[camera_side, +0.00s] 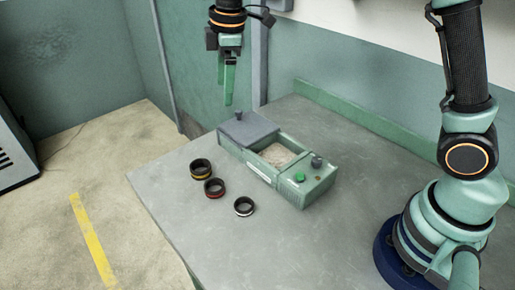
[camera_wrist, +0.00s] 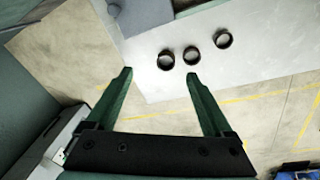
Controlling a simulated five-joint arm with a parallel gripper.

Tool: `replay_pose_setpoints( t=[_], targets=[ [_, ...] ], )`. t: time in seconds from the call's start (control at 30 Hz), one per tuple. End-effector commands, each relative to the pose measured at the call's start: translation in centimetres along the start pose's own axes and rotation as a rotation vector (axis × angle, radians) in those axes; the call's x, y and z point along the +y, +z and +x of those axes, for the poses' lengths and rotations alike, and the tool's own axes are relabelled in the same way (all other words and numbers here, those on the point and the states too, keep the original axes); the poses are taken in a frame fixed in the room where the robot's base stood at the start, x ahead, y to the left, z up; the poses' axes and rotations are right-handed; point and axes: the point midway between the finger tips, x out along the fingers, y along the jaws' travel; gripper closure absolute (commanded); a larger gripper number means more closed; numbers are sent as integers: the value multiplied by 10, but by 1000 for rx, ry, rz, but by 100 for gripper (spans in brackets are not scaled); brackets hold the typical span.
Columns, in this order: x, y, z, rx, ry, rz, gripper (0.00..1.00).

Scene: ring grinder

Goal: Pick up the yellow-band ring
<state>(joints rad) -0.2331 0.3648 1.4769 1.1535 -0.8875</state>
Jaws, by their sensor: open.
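The yellow-band ring (camera_side: 200,169) is dark with a yellow stripe and lies on the grey table, the farthest left of three rings in the side view. The red-band ring (camera_side: 214,188) lies close to it, and the white-band ring (camera_side: 243,207) lies farther right. In the wrist view the three rings lie in a row beyond the fingertips; their bands are too dark to tell apart there. My gripper (camera_side: 229,100) hangs high above the table, behind the rings in the side view. Its two green fingers are apart and empty in the wrist view (camera_wrist: 158,74).
A green grinder box (camera_side: 312,185) with a green button, a dark knob and an open bin stands right of the rings. Its grey lid (camera_side: 246,131) is at the left end. The table (camera_side: 180,215) is clear around the rings, and its left edge is close to them.

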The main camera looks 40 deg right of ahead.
Motion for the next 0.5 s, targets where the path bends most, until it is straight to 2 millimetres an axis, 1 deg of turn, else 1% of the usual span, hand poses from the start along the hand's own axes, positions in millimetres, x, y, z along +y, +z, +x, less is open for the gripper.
replay_pose_setpoints(
  t=[0.03, 0.1, 0.2, 0.3, 0.4, 0.5],
  targets=[
    [2, -12, 15, -13, -21, -63, 14],
    [4, -26, 32, -27, -45, -154, 14],
    [4, -43, 56, -44, -78, -272, 14],
    [3, -56, 76, -55, -105, -368, 14],
    [1, -64, 91, -61, -123, -433, 14],
    [0, -68, 98, -63, -132, -468, 14]
  ],
)
